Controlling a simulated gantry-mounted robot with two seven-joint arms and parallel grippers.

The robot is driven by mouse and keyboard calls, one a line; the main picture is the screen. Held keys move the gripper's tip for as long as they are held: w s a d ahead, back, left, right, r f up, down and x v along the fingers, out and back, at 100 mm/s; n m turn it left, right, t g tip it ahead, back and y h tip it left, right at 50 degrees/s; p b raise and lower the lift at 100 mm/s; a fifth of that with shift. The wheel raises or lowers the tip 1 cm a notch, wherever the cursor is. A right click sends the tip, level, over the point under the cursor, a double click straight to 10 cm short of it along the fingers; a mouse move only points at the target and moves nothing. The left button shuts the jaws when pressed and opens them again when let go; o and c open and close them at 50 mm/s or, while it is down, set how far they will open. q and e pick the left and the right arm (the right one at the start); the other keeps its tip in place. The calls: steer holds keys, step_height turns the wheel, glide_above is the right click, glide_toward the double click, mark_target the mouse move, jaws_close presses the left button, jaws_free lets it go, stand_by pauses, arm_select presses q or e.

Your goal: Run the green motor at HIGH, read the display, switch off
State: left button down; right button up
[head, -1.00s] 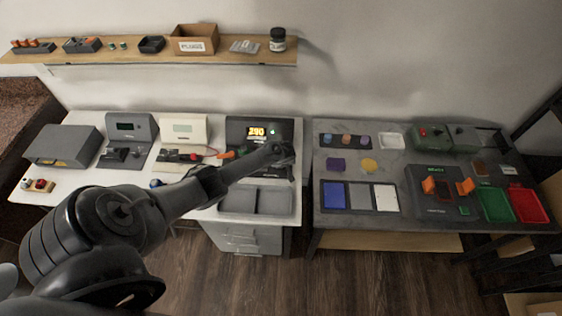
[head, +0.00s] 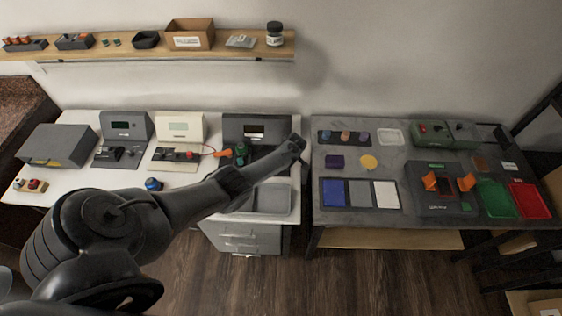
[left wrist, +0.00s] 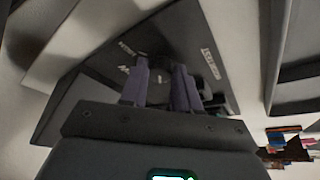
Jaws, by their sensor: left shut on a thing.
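The motor test station (head: 232,130) stands at the right end of the white bench, and its display (head: 254,129) is dark. The green motor (head: 240,155) sits at the station's left side, beside an orange piece (head: 225,153). My left arm reaches across the station's front, and its gripper is hidden behind the wrist in the head view. In the left wrist view my left gripper (left wrist: 161,88) is over the dark labelled panel (left wrist: 105,88). Its fingers are close together, shut on a dark round knob-like part that is mostly hidden. My right gripper is in neither view.
Left of the station stand two other instruments (head: 125,125) (head: 181,128) and a grey box (head: 55,146). A blue part (head: 153,184) lies on the white bench. A grey tray (head: 272,198) is under my forearm. The right bench (head: 330,222) holds mats, trays and a fixture.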

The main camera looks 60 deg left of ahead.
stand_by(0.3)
arm_select(q)
steer(key=c, duration=0.8)
jaws_free()
steer(key=shift+s+a, duration=0.1)
steer(key=shift+a, duration=0.05)
steer(key=shift+r, duration=0.25)
steer(key=p+v, duration=0.4)
steer(key=v, duration=0.6)
steer(key=shift+d+r, duration=0.15)
steer(key=shift+d, duration=0.1)
